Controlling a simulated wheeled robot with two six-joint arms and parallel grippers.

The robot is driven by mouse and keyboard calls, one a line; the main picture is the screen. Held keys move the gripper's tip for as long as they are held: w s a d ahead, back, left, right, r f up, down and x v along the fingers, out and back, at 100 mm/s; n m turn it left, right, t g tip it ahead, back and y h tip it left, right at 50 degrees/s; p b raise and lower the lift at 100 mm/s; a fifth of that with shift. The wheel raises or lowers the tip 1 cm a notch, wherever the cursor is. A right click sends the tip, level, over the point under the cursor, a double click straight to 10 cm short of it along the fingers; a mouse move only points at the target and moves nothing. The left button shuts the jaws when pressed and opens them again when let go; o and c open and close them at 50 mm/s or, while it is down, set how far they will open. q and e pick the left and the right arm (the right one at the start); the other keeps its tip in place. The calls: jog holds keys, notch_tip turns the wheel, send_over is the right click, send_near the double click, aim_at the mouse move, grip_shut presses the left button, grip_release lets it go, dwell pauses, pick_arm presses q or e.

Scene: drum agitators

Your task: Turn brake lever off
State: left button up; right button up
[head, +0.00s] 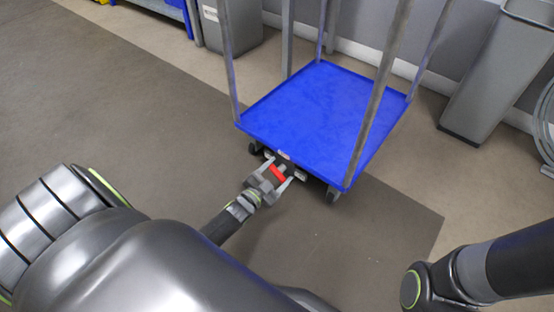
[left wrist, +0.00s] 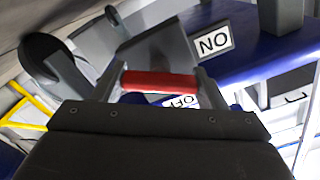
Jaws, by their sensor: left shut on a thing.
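The brake lever (head: 277,174) is a small red bar at the near edge of a blue cart (head: 322,110). In the left wrist view the red lever (left wrist: 160,82) lies crosswise in the middle. My left gripper (head: 275,171) is shut on the lever, with one finger at each end of the bar. An ON label (left wrist: 214,41) shows upside down above and right of the lever. An OFF label (left wrist: 180,101) shows partly below it, cut off by the gripper body. My right gripper is out of view.
The blue cart has grey upright posts and dark wheels; one wheel (head: 332,194) is at its near right corner. A tall grey bin (head: 495,75) stands at the right by the wall, and another grey bin (head: 233,25) behind. The floor to the left is clear.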

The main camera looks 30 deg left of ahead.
pick_arm(q)
jog(key=m, duration=0.6)
jog(key=shift+f, duration=0.1)
jog(key=m+b, duration=0.1)
jog(key=m, duration=0.4)
jog(key=shift+s, duration=0.1)
jog(key=shift+m, duration=0.5)
jog(key=o, duration=1)
